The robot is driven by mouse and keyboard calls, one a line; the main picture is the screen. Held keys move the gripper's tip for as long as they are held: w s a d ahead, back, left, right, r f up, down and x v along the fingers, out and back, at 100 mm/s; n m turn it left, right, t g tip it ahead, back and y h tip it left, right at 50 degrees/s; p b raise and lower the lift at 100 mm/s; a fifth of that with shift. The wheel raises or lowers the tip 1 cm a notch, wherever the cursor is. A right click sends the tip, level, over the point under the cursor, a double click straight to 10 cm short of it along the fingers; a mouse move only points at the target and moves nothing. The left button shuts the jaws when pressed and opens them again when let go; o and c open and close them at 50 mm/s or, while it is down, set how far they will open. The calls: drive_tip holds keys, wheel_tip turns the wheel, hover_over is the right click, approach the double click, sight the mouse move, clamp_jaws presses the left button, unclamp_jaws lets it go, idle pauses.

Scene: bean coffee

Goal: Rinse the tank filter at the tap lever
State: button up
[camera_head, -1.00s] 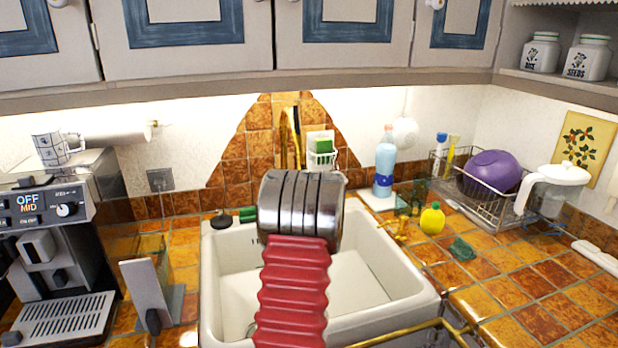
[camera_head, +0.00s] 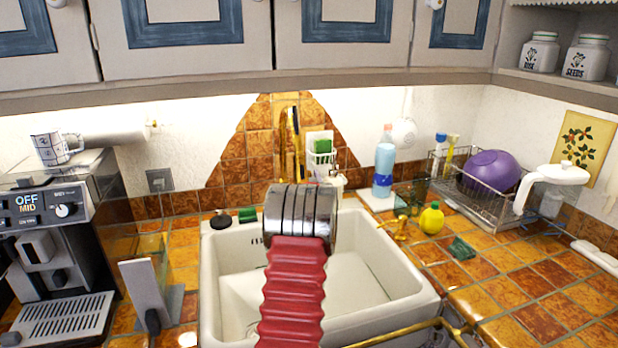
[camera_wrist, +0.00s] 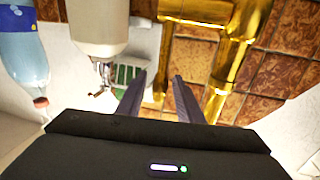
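A brass tap (camera_head: 291,135) stands against the tiled wall behind the white sink (camera_head: 222,285). Thick brass pipes (camera_wrist: 232,55) fill the upper right of the wrist view; I cannot tell which part is the lever. My gripper (camera_wrist: 158,77) has its two dark fingers apart, with nothing seen between them, and points toward the tiles and brass pipes. In the head view my arm hides the gripper. I cannot make out a tank filter in either view.
Near the tap are a white dispenser (camera_wrist: 98,22), a sponge caddy (camera_head: 321,158) and a blue bottle (camera_head: 384,170). A dish rack (camera_head: 470,200) with a purple bowl (camera_head: 493,171) stands right. A coffee machine (camera_head: 62,225) stands left. Cabinets hang above.

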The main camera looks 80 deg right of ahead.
clamp_jaws()
idle(0.6)
